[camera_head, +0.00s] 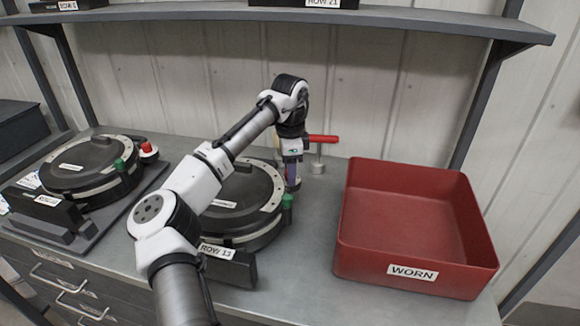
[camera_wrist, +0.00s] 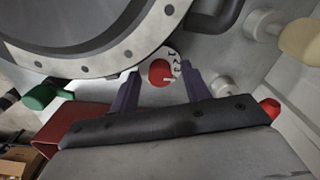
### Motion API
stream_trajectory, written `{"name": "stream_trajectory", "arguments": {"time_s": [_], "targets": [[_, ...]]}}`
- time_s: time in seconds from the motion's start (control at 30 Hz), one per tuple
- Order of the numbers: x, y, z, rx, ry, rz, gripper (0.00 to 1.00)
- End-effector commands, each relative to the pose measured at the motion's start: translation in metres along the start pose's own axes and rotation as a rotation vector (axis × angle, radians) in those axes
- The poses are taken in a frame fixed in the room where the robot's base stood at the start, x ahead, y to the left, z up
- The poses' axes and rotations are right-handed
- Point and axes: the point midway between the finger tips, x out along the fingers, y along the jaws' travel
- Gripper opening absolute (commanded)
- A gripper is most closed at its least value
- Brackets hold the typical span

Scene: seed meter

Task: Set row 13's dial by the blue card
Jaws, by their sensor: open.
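Row 13's seed meter (camera_head: 237,195) is a round dark housing with a pale bolted rim and a "ROW 13" label (camera_head: 217,251) at its front; my arm partly covers it. My gripper (camera_head: 293,184) points down at the meter's right rear side. In the wrist view my gripper (camera_wrist: 161,78) is open, its two dark purple fingers on either side of a dial. The dial has a red face (camera_wrist: 159,70) and a pale numbered scale (camera_wrist: 174,62) showing 1, 2 and 3. I cannot tell whether the fingers touch it. I cannot make out a blue card.
A red bin marked WORN (camera_head: 415,225) stands on the right of the bench. A red handle (camera_head: 322,138) and metal post (camera_head: 317,166) are just behind my gripper. A green knob (camera_head: 287,201) is at the meter's right. Another meter (camera_head: 90,165) sits left; a shelf (camera_head: 400,18) runs above.

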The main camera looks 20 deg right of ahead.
Motion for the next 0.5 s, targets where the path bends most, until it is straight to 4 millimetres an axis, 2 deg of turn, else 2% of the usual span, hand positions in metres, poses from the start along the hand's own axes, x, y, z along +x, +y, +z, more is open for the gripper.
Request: {"name": "stream_trajectory", "arguments": {"time_s": [0.17, 0.2, 0.5], "targets": [[0.0004, 0.0, 0.0, 0.0, 0.0, 0.0, 0.47], [0.0003, 0.0, 0.0, 0.0, 0.0, 0.0, 0.44], [0.0, 0.0, 0.0001, 0.0, 0.0, 0.0, 0.05]]}}
